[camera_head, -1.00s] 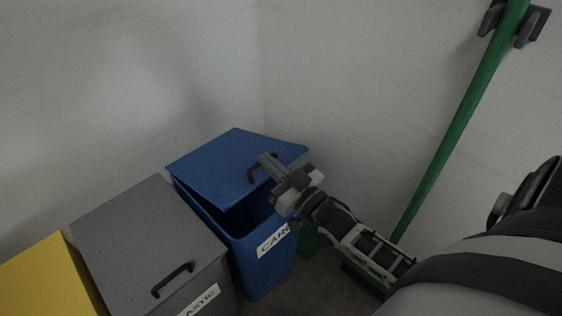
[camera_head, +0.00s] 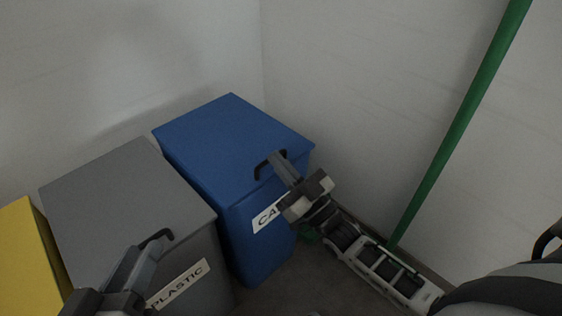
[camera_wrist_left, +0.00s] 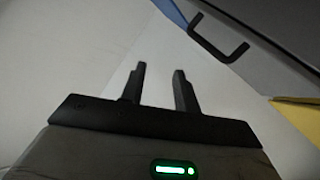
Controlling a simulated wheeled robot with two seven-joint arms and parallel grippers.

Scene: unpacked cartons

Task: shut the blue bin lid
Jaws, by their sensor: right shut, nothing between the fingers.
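The blue bin (camera_head: 255,245) stands in the corner with its blue lid (camera_head: 222,132) lying down on it. No dark gap shows between lid and bin. The lid's black handle (camera_head: 261,168) is at its front edge. My right gripper (camera_head: 279,160) is shut and empty at the lid's front edge, just beside the handle; I cannot tell whether it touches. My left gripper (camera_head: 150,252) is over the front of the grey bin, near that bin's handle. In the left wrist view its two fingers (camera_wrist_left: 160,73) are apart with nothing between them.
The grey bin (camera_head: 120,195), labelled PLASTIC, stands left of the blue one, its handle (camera_wrist_left: 218,45) showing in the left wrist view. A yellow bin (camera_head: 25,255) is further left. A green pole (camera_head: 455,130) leans at the right wall. Walls close off the back.

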